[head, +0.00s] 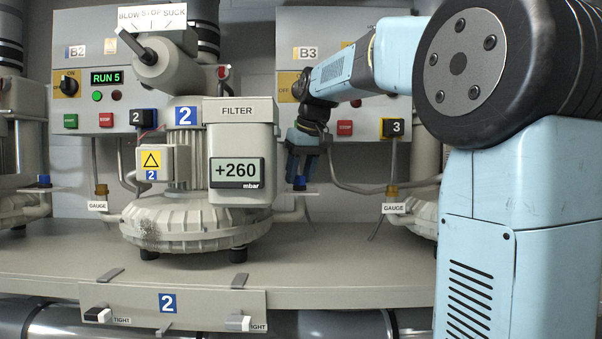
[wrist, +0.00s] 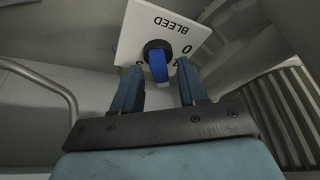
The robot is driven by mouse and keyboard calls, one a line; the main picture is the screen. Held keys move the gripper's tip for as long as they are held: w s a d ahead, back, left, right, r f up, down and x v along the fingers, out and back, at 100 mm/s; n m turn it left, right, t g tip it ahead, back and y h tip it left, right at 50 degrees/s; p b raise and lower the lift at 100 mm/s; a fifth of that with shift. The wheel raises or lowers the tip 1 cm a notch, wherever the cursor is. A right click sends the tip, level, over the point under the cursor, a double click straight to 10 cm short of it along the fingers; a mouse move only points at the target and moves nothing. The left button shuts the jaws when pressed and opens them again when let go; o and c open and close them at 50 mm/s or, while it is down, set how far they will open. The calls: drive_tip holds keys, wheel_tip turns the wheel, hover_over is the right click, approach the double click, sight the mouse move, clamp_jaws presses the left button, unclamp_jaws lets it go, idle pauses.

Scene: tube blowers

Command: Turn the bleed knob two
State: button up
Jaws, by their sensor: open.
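The bleed knob (wrist: 158,66) is blue with a dark round base. It sits on a white plate (wrist: 150,22) marked BLEED, which appears upside down in the wrist view. In the head view the blue knob (head: 297,181) is on the pipe to the right of blower two (head: 190,215). My gripper (head: 301,172) is just above it, pointing down. In the wrist view my gripper (wrist: 159,74) is open, with one finger on each side of the knob and visible space at both sides. I cannot tell whether the fingertips reach down beside it. Some plate markings are hidden by the fingers.
The filter housing (head: 240,120) with a +260 mbar display (head: 237,172) stands left of my gripper. The B3 panel (head: 345,60) is behind my arm. A grey pipe (wrist: 50,85) curves at the left of the wrist view.

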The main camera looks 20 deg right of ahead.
drive_tip(key=shift+c, duration=0.4)
clamp_jaws()
drive_tip(key=shift+d, duration=0.2)
drive_tip(key=shift+a, duration=0.15)
drive_tip(key=shift+m, duration=0.3)
drive_tip(key=shift+m+h, duration=0.3)
drive_tip(key=shift+m, duration=0.2)
drive_tip(key=shift+a+m+h, duration=0.1)
drive_tip(key=shift+m+h, duration=0.9)
drive_tip(key=shift+m, duration=1.5)
